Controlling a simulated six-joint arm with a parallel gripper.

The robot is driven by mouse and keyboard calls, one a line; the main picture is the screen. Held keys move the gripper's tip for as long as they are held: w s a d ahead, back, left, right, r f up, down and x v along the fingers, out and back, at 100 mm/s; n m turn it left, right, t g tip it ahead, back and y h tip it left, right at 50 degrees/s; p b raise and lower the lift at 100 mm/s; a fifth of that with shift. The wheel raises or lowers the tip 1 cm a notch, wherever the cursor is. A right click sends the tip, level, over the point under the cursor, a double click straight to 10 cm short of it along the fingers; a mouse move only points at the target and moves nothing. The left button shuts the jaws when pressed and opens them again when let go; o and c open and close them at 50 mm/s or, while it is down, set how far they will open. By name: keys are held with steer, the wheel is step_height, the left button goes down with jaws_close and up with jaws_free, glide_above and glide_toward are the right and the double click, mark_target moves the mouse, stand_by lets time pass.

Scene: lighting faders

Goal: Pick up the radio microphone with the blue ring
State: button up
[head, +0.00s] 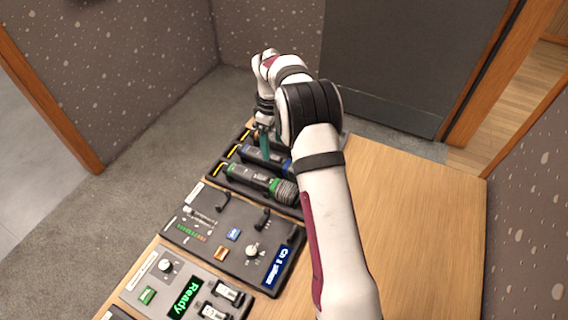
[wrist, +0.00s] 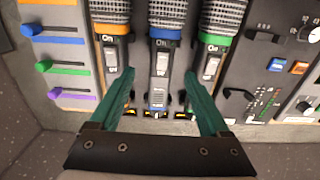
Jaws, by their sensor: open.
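The radio microphone with the blue ring (wrist: 167,32) lies in the middle of three microphones in the wrist view, its dark body running down between my fingers. In the head view the blue-ringed microphone (head: 247,153) is partly hidden by my gripper and arm. My gripper (wrist: 159,76) is open, with one teal finger on each side of the blue-ringed body. Its fingers also show in the head view (head: 267,146), pointing down at the microphone. I cannot tell whether either finger touches it.
A microphone with an orange ring (wrist: 112,29) lies to the left in the wrist view, one with a green ring (wrist: 216,41) to the right, both close to my fingers. Coloured faders (wrist: 66,68) stand at the left. A control panel (head: 225,240) is nearer in the head view. The table's right side (head: 415,220) is clear.

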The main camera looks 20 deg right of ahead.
mark_target(274, 157)
steer(key=f, duration=0.6)
steer(key=shift+s+f, duration=0.15)
steer(key=shift+s, duration=0.1)
jaws_close()
